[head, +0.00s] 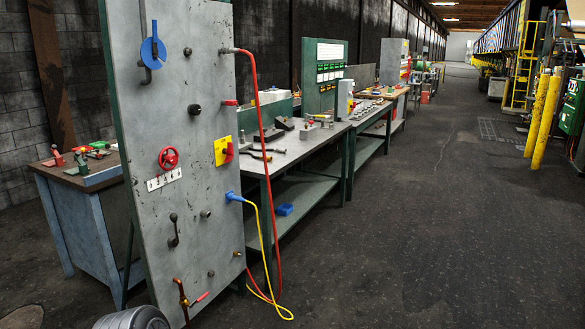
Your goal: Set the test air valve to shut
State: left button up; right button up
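A tall grey panel (201,80) stands upright at the left with several controls on it. No label naming the test air valve is readable. A copper-coloured pipe fitting (182,293) with a red lever (201,298) sits low on the panel; the lever slants up to the right, away from the pipe. A red handwheel (168,158) is above a numbered plate (164,179). A yellow plate carries a red rotary handle (228,152). A small red handle (230,102) is at the panel's upper right edge.
A red hose (257,95) and a yellow cable with a blue plug (234,197) hang from the panel's right edge. A workbench (290,152) with tools stands behind it, and a blue cabinet (85,225) to its left. The dark floor (420,230) is clear at right.

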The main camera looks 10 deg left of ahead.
aim_at(154, 44)
jog(key=i+l+u, duration=0.2)
jog(key=i, duration=0.45)
jog(key=i+u, duration=0.15)
jog(key=i, duration=0.5)
jog(key=i+l+u, duration=0.15)
jog(key=i+u, duration=0.15)
jog(key=u, duration=0.2)
jog(key=i+l+u, duration=0.25)
jog(key=u, duration=0.25)
jog(key=i+l+u, duration=0.3)
jog(key=u, duration=0.15)
jog(key=i+l+u, duration=0.1)
jog(key=l+u, duration=0.4)
jog(key=i+l+u, duration=0.1)
jog(key=l+u, duration=0.25)
jog(key=l, duration=0.3)
jog(key=l+u, duration=0.35)
jog(key=l, duration=0.35)
